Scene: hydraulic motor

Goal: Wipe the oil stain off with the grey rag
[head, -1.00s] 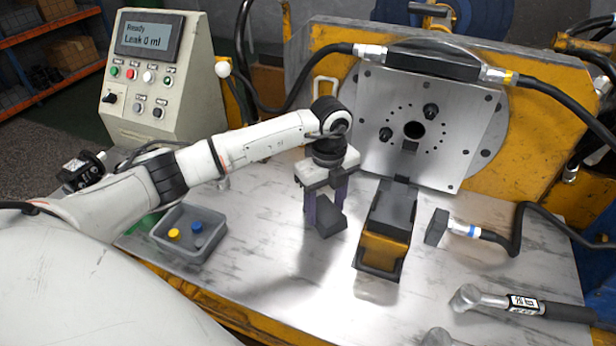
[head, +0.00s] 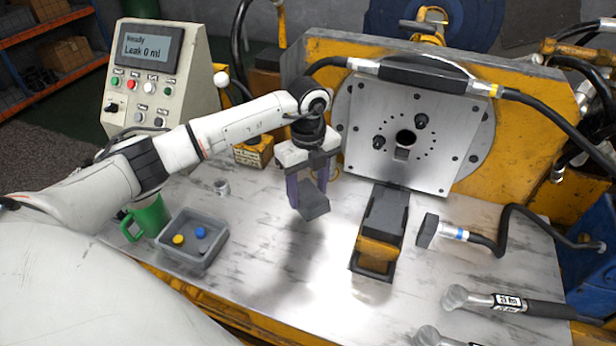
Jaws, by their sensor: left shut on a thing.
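My left gripper (head: 306,192) is over the middle of the metal bench top (head: 300,290), with its purple fingers pointing down. It is shut on a dark grey, block-like piece (head: 314,206) that appears to be the folded grey rag. A shadow lies below it; whether the rag touches the bench is hard to tell. The bench surface has dark smears and streaks, but I cannot pick out a distinct oil stain among them and the shadow. My right gripper is not in view.
A black-and-yellow block (head: 385,222) stands right of the gripper, before the steel plate (head: 370,165).

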